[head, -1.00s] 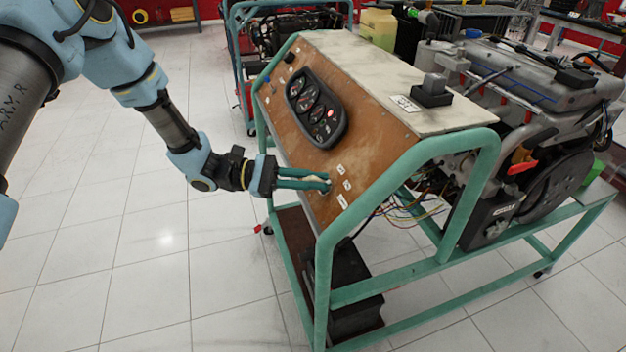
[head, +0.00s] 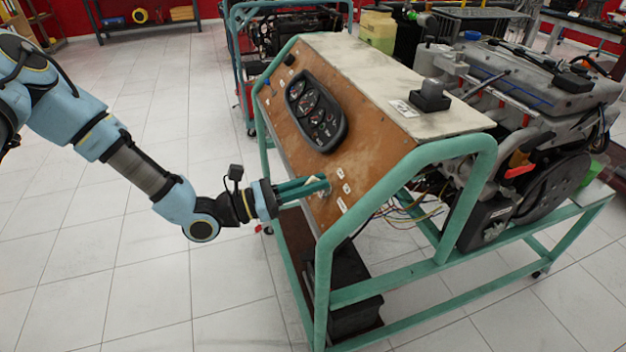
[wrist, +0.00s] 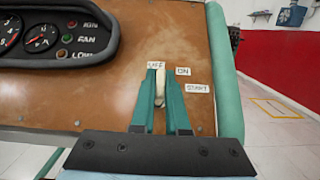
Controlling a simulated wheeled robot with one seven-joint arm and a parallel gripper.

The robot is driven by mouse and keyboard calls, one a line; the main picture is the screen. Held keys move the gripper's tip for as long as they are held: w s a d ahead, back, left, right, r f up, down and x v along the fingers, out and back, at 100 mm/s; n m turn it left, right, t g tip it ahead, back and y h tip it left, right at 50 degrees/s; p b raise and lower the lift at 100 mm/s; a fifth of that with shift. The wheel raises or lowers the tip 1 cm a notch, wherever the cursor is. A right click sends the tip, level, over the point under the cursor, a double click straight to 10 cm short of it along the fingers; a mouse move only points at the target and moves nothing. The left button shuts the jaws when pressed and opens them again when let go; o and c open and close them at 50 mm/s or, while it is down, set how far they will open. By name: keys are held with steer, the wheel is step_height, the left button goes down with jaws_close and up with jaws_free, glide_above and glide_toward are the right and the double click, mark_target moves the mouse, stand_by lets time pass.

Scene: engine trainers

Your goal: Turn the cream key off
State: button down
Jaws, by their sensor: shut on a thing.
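The cream key (wrist: 160,84) sits in the brown panel (wrist: 190,30) and points up toward the OFF label (wrist: 156,64) in the wrist view. My gripper (wrist: 160,100) is shut on the key, with one green finger on each side of it. The ON label (wrist: 183,71) and the START label (wrist: 198,88) lie to the right of the key. In the head view my gripper (head: 318,185) reaches the lower right part of the panel from the left, and its fingers mostly hide the key there.
A gauge cluster (head: 316,108) stands out from the panel; its lamps look unlit. A green frame (head: 325,270) edges the panel and carries an engine (head: 550,95) behind. Loose wires (head: 425,205) hang under the panel. The tiled floor on the left is clear.

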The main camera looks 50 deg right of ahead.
steer(key=shift+n, duration=0.3)
steer(key=c, duration=0.9)
jaws_free()
steer(key=b+v, duration=0.3)
steer(key=v, duration=0.8)
steer(key=shift+s, duration=0.1)
steer(key=shift+a, duration=0.1)
